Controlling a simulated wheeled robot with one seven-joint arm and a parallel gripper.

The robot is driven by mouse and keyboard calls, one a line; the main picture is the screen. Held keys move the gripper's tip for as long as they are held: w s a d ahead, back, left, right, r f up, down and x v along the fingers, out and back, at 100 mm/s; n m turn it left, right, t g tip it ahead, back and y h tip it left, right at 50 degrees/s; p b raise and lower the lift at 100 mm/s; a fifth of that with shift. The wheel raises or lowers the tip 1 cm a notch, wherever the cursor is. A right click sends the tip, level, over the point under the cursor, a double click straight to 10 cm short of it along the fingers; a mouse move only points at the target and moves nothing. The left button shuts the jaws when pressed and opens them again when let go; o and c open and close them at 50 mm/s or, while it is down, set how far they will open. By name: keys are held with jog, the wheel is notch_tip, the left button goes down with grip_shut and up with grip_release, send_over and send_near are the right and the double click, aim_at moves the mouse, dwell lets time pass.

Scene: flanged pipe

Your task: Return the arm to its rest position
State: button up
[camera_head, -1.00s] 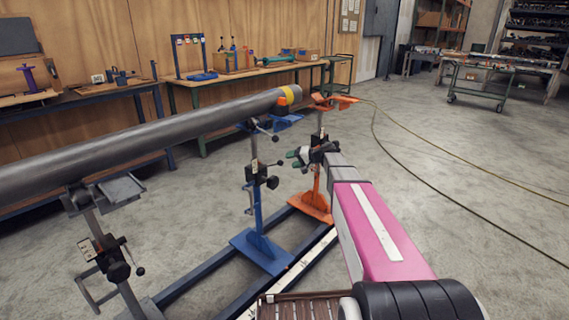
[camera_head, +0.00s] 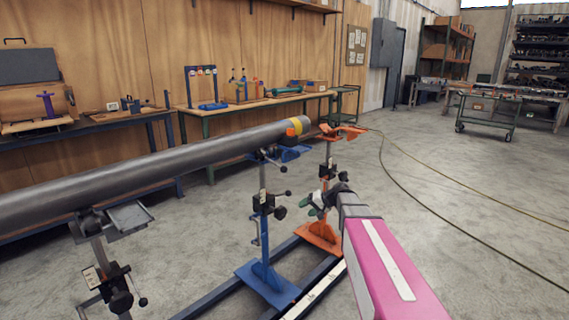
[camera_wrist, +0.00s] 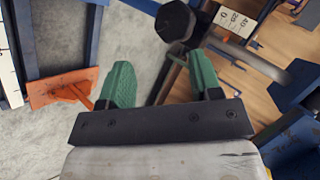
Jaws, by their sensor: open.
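My gripper (camera_head: 318,202) is at the end of my pink and grey arm, in front of the orange pipe stand (camera_head: 320,228) in the head view. In the wrist view my gripper (camera_wrist: 160,85) shows two green fingers spread apart with nothing between them. Beyond the fingers, a black knob (camera_wrist: 175,22) and stand parts show, apparently further off. The grey pipe (camera_head: 150,166), with a yellow band near its right end, lies on stands to the left of my gripper. I cannot tell the exact gap between the fingers and the stand.
A blue stand (camera_head: 265,275) holds the pipe near its right end. Blue floor rails (camera_head: 215,292) run beneath the stands. Workbenches line the wooden wall. A hose (camera_head: 408,185) lies on the floor at right, where the floor is otherwise open.

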jog(key=s+d+f+g+h, duration=0.1)
jog(key=s+d+f+h, duration=0.1)
jog(key=s, duration=0.6)
jog(key=s+d+f+g+h, duration=0.1)
jog(key=s+f+h, duration=0.3)
jog(key=s, duration=0.5)
jog(key=s+d+f+g+h, duration=0.2)
jog(key=s+d+f+h, duration=0.1)
jog(key=s, duration=0.5)
jog(key=shift+s+f+n+h, duration=0.3)
jog(key=shift+f+h, duration=0.1)
jog(key=shift+f, duration=0.4)
